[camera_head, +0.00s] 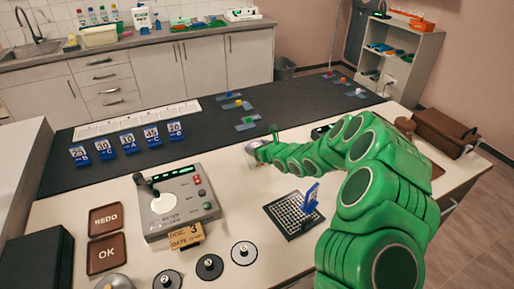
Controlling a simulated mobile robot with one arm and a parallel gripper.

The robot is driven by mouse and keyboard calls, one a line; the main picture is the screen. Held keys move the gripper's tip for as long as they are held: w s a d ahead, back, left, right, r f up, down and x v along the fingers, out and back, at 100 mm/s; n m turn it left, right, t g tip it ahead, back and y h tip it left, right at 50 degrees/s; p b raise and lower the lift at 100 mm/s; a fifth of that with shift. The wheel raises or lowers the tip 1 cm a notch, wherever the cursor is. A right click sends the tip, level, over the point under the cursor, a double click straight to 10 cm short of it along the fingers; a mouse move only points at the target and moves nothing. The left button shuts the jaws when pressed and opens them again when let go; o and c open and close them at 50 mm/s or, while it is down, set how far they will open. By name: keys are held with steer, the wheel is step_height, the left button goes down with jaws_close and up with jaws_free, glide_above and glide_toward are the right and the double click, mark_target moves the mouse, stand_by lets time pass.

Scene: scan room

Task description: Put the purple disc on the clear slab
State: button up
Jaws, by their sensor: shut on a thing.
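My gripper (256,150) is at the end of my green arm, over the near edge of the dark mat, behind the grey device. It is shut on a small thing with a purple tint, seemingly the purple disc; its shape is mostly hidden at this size. Several small clear slabs lie on the dark mat, apart from my gripper. One slab (242,127) is just behind my gripper, another (230,106) lies farther back, and others lie at the far right (351,94). Small coloured pieces show on or beside them. I cannot tell which slab is bare.
A grey device (178,203) with a lever stands in front of my gripper. Blue number cards (126,142) stand at the left. A dark perforated block (288,217) with a blue card is near my arm. The mat's middle is mostly clear.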

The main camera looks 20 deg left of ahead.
steer(key=shift+f, duration=0.1)
steer(key=o, duration=1.1)
steer(key=shift+v, duration=6.05)
steer(key=shift+a, duration=0.1)
